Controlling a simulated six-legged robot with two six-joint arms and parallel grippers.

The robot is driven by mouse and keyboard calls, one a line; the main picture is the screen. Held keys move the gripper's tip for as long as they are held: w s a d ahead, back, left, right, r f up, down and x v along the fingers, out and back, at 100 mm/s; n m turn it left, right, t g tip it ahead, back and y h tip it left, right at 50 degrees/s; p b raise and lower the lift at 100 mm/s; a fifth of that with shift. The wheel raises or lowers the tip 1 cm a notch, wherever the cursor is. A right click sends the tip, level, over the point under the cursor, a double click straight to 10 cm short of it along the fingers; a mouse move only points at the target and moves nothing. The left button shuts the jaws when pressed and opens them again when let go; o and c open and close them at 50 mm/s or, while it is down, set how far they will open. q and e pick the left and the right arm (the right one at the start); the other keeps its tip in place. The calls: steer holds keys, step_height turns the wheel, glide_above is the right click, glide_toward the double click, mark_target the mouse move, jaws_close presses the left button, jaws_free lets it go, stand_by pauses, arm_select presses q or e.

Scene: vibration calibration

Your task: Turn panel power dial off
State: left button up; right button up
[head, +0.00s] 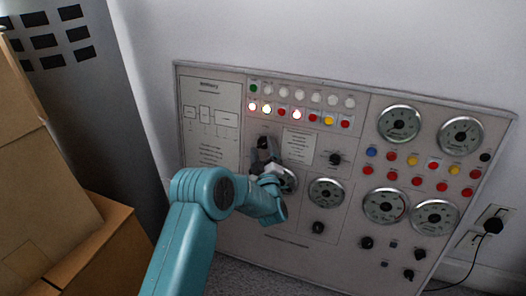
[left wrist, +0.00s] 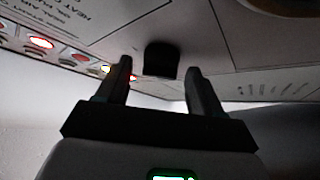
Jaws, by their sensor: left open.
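My left gripper (head: 264,155) is at the panel's left-middle part, below the lamp rows. In the left wrist view my left gripper (left wrist: 160,75) is open, its two dark fingers pointing at the panel. A black dial knob (left wrist: 162,60) sits between and just beyond the fingertips, with visible gaps on both sides. In the head view the gripper and the dark knob overlap, so the dial's setting cannot be read. My right gripper is in neither view.
Other black knobs (head: 318,227) and round gauges (head: 400,123) lie right of my gripper. Cardboard boxes (head: 95,235) stand at the left, near a dark grey cabinet (head: 75,100). A plug and cable (head: 492,225) are at the right wall.

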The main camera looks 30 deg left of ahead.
arm_select(q)
steer(key=c, duration=1)
steer(key=shift+c, duration=0.2)
